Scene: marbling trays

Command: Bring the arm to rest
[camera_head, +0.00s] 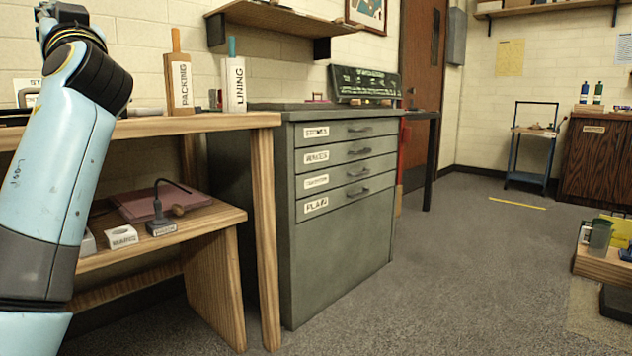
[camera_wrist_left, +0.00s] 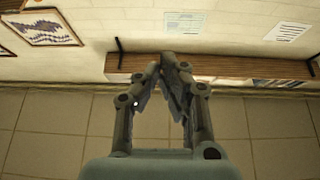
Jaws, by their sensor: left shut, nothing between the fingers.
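My left arm (camera_head: 62,150), light blue with dark joints, rises along the left edge of the head view. Its gripper does not show there. In the left wrist view my left gripper (camera_wrist_left: 172,62) is shut, with its fingertips together and nothing between them. Behind the fingertips is a wall with a long wooden shelf (camera_wrist_left: 235,68); the gap to it is hard to judge. My right arm and gripper show in neither view.
A wooden bench (camera_head: 220,122) stands beside my left arm, with a PACKING holder (camera_head: 180,90) and a LINING holder (camera_head: 233,90) on it. A grey drawer cabinet (camera_head: 345,230) adjoins it. A wall shelf (camera_head: 275,18) hangs above. Grey floor (camera_head: 440,270) is open right of the cabinet.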

